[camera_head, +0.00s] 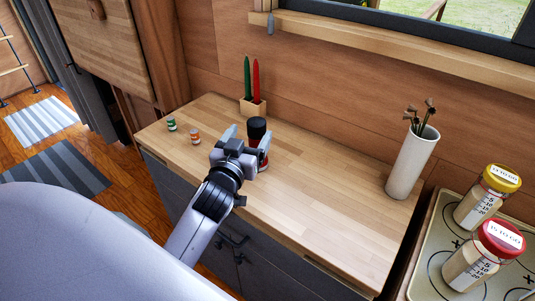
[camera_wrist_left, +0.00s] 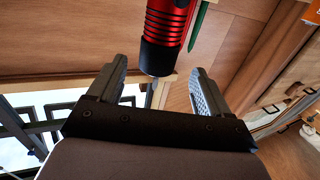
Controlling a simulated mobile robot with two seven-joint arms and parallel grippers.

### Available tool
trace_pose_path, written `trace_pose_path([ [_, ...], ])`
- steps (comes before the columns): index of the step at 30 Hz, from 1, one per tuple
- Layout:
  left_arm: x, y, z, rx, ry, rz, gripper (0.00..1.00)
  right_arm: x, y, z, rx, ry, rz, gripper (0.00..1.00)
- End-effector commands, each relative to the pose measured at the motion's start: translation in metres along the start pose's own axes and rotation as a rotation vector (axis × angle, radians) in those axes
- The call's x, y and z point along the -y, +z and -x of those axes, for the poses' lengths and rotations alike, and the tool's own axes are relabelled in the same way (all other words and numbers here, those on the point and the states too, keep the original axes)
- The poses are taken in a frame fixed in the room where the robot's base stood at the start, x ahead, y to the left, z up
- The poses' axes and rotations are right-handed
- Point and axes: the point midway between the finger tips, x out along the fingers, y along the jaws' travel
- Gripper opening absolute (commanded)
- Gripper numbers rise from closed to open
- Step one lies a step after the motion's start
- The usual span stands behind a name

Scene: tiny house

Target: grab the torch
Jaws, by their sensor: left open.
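The torch (camera_head: 256,128) stands upright on the wooden counter, with a wide black head on top and a red body below. My left gripper (camera_head: 246,139) is open close in front of it and hides part of its body. In the left wrist view the torch (camera_wrist_left: 167,25) shows its ribbed red body and black end. That end lies in line with the gap between the open fingers (camera_wrist_left: 158,68), around the level of their tips. There is clear space on both sides of it. My right gripper is in neither view.
A wooden holder (camera_head: 252,107) with a green and a red candle stands behind the torch. Two small jars, green (camera_head: 171,124) and orange (camera_head: 195,136), stand at left. A white vase (camera_head: 412,162) is at right. The counter (camera_head: 315,185) between is clear.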

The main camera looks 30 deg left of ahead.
Motion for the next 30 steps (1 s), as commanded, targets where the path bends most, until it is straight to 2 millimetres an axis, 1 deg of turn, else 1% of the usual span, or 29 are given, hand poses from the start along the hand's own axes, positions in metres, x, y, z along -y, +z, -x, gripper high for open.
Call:
trace_pose_path([
  [8, -0.001, 0.0, -0.024, -0.001, 0.0, -0.002, 0.79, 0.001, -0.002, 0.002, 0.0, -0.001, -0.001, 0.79],
  [15, -0.005, 0.002, -0.053, -0.002, 0.0, -0.002, 0.79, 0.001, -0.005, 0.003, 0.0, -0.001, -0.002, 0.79],
  [18, -0.005, 0.003, -0.063, -0.001, 0.0, -0.002, 0.79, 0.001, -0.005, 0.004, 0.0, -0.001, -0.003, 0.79],
  [22, -0.005, 0.003, -0.068, 0.0, 0.0, -0.001, 0.79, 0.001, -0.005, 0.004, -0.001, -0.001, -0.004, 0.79],
  [28, -0.005, 0.004, -0.069, 0.0, 0.0, -0.001, 0.79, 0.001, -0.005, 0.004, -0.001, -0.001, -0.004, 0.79],
  [29, -0.005, 0.004, -0.069, 0.0, 0.0, -0.001, 0.76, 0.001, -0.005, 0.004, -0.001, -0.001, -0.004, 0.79],
  [30, -0.005, 0.004, -0.069, 0.0, 0.001, -0.001, 0.63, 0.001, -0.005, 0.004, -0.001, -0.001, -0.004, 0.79],
])
